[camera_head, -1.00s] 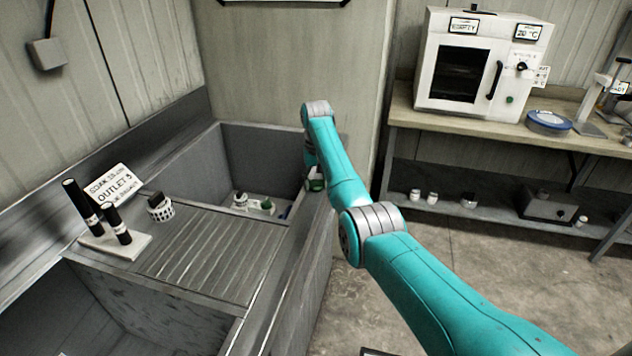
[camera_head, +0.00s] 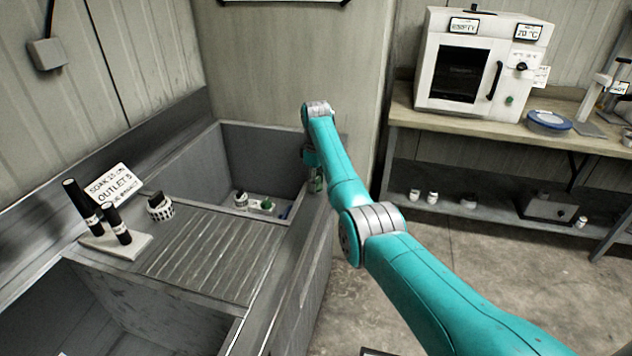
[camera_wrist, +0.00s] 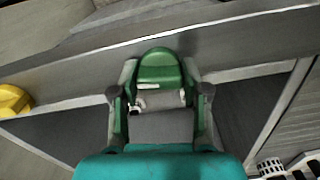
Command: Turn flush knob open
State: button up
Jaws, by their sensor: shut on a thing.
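A green knob with a rounded end (camera_wrist: 157,68) shows in the wrist view at the front of a long grey metal rim. I take it for the flush knob, but no label on it is readable. My gripper (camera_wrist: 160,92) is shut on it, with one dark finger on each side. In the head view, my gripper (camera_head: 317,178) points down at the right rim of the grey sink. My wrist hides most of it there, and the knob cannot be made out clearly.
A yellow knob (camera_wrist: 12,100) sits left of the green one in the wrist view. The sink (camera_head: 262,128) holds small white, green and blue items. Black cylinders (camera_head: 82,205) and an outlet sign (camera_head: 113,186) stand left. A bench (camera_head: 405,112) with an oven (camera_head: 478,62) stands right.

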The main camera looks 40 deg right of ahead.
jog(key=shift+n, duration=1.1)
jog(key=o, duration=1.1)
jog(key=shift+o, duration=0.2)
notch_tip(320, 180, up, 12)
